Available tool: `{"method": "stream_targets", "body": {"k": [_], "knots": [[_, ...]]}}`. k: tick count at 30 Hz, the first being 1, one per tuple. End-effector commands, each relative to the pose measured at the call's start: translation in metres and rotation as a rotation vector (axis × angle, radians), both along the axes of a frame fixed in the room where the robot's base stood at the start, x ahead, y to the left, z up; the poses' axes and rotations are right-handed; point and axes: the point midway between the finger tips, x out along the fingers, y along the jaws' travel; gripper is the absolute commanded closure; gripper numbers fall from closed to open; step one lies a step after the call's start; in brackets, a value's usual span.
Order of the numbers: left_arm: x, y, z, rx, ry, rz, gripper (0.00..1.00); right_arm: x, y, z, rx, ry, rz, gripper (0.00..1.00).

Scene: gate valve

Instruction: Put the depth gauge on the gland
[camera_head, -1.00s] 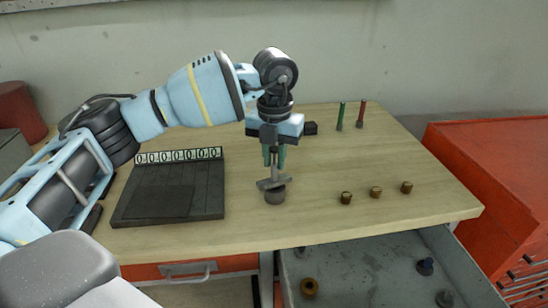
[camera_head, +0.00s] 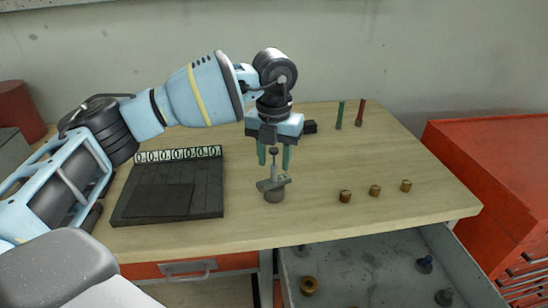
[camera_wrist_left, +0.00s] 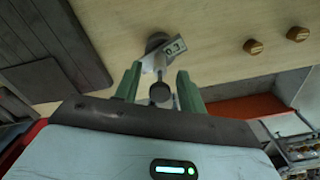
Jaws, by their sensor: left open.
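The depth gauge (camera_head: 272,183) is a grey piece with a flat crossbar and an upright stem with a dark knob on top. It sits on the gland, a short dark grey cylinder (camera_head: 274,197) on the table, and looks upright. In the left wrist view, the gauge (camera_wrist_left: 163,55) covers part of the gland (camera_wrist_left: 155,40). My left gripper (camera_head: 274,158) is open just above the crossbar, its green fingers apart on either side of the stem. In the left wrist view, the gripper (camera_wrist_left: 160,88) has the knob between its fingers, with gaps visible. My right gripper is not in view.
A dark tray (camera_head: 150,200) with a row of number tiles (camera_head: 178,154) lies left. Several brass pieces (camera_head: 375,190) stand right; a green (camera_head: 340,114) and a red pin (camera_head: 360,113) stand behind. An open drawer (camera_head: 380,265) is in front. The table between is clear.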

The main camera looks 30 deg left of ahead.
Motion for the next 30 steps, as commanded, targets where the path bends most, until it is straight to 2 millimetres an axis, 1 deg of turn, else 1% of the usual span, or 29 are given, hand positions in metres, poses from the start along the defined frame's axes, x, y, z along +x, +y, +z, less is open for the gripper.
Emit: {"method": "stream_targets", "body": {"k": [5,12,18,21,24,30], "knots": [[0.001,-0.001,0.026,0.000,-0.004,0.000,0.60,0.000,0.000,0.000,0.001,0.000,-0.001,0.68],[0.001,0.000,0.075,0.000,-0.003,0.001,0.60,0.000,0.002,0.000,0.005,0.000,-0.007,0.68],[0.001,0.000,0.105,-0.001,-0.001,0.001,0.60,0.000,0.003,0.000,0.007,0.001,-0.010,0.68],[0.001,0.000,0.113,-0.001,0.000,0.001,0.60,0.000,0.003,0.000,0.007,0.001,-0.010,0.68],[0.000,0.000,0.117,0.000,0.001,0.000,0.60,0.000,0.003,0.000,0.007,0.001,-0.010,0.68],[0.000,0.000,0.119,0.000,0.001,0.000,0.60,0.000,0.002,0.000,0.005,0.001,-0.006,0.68]]}}
